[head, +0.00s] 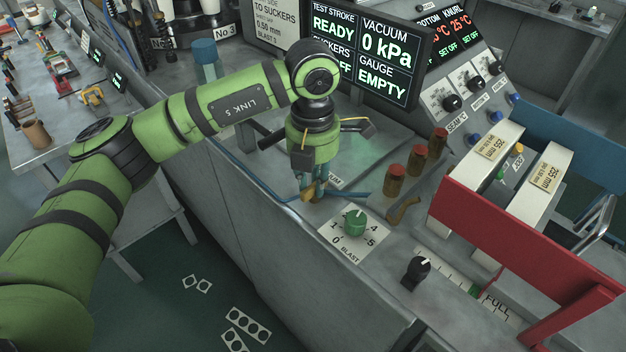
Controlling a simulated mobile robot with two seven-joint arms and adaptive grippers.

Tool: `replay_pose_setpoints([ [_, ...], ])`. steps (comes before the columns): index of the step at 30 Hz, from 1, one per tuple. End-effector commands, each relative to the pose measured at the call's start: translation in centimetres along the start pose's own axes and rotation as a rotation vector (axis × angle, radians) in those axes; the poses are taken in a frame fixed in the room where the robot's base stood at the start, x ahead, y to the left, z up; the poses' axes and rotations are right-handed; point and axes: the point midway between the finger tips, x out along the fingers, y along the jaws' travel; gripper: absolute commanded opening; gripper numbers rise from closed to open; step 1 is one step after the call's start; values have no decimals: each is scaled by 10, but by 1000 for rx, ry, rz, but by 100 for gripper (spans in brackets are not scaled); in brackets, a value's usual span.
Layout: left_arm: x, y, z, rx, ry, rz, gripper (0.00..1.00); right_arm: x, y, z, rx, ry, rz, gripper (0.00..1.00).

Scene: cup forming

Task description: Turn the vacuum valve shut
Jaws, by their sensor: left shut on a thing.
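My left gripper (314,190) points down at the near edge of the bench, below the display. It is shut on a small part there, mostly hidden by the fingers, which looks like the vacuum valve. A bit of brass (308,195) shows at the fingertips, and a thin blue piece (345,193) runs out to the right. I cannot tell how far the valve is turned. The display (385,55) reads vacuum 0 kPa and gauge EMPTY. My right gripper is not in view.
A green blast knob (354,222) on a numbered plate and a black knob (416,269) sit nearer on the bench. Several red-topped brown cylinders (395,178) stand to the right of the gripper. A red guard (520,245) borders the right side.

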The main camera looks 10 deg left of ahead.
Motion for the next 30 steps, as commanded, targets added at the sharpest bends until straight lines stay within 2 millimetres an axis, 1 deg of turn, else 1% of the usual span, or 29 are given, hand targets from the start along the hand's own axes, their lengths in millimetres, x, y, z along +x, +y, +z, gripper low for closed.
replay_pose_setpoints([
  [10,2,0,-1,-4,7,-1,0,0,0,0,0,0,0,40],
  [11,2,0,-1,-4,7,-1,29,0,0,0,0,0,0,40],
  [12,2,0,-1,-4,7,-1,45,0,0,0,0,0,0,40],
  [20,1,0,0,-3,3,-1,45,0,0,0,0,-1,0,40],
  [23,-1,0,0,-3,1,-1,45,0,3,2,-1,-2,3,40],
  [26,-9,0,0,-3,-1,-1,45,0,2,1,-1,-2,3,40],
  [30,-34,0,1,-3,-3,0,45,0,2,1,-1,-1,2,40],
])
